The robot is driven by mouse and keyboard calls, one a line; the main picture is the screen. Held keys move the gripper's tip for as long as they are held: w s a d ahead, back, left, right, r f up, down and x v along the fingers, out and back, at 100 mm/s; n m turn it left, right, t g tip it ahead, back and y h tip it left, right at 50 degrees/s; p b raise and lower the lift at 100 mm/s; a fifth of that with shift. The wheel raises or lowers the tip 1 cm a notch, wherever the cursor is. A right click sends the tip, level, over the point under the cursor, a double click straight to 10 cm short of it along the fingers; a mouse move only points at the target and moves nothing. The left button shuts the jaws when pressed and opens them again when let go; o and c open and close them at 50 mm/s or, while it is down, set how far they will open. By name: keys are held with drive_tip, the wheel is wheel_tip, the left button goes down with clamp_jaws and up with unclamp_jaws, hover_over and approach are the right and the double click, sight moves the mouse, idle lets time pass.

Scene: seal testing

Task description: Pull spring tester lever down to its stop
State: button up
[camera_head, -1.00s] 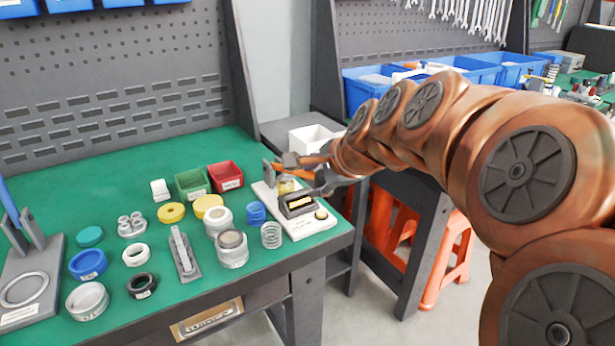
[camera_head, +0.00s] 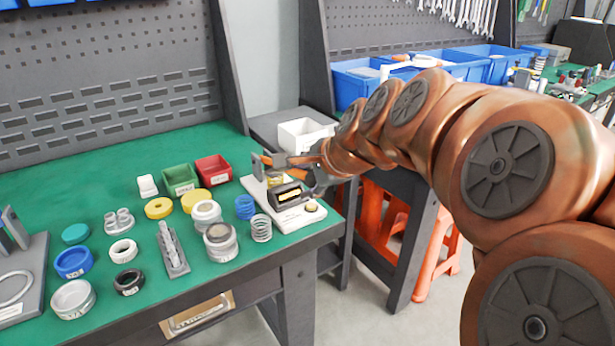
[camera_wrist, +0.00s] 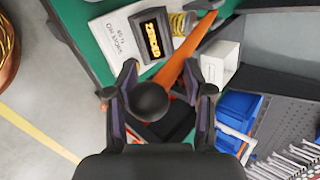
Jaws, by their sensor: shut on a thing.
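The spring tester has a white base (camera_head: 302,219), a dark display box (camera_head: 288,196) and a small yellow spring near the back of the base. In the wrist view its lit display (camera_wrist: 154,35) and the yellow spring (camera_wrist: 181,23) show near the top. The orange lever (camera_wrist: 181,62) runs from beside the spring toward me and ends in a black ball knob (camera_wrist: 149,101). My gripper (camera_wrist: 162,88) is shut on the knob, with a finger on each side. In the head view my gripper (camera_head: 312,172) is behind the display box, and I cannot make out the knob.
A blue spring (camera_head: 245,207) and a grey spring (camera_head: 261,228) stand just left of the tester. Several rings, a green bin (camera_head: 181,181) and a red bin (camera_head: 214,170) are on the green bench. A white box (camera_head: 303,134) stands behind the tester.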

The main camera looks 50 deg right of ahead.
drive_tip(key=v, duration=0.7)
drive_tip(key=shift+s+r, duration=0.2)
drive_tip(key=shift+r, duration=0.05)
drive_tip(key=shift+a, duration=0.1)
idle(0.4)
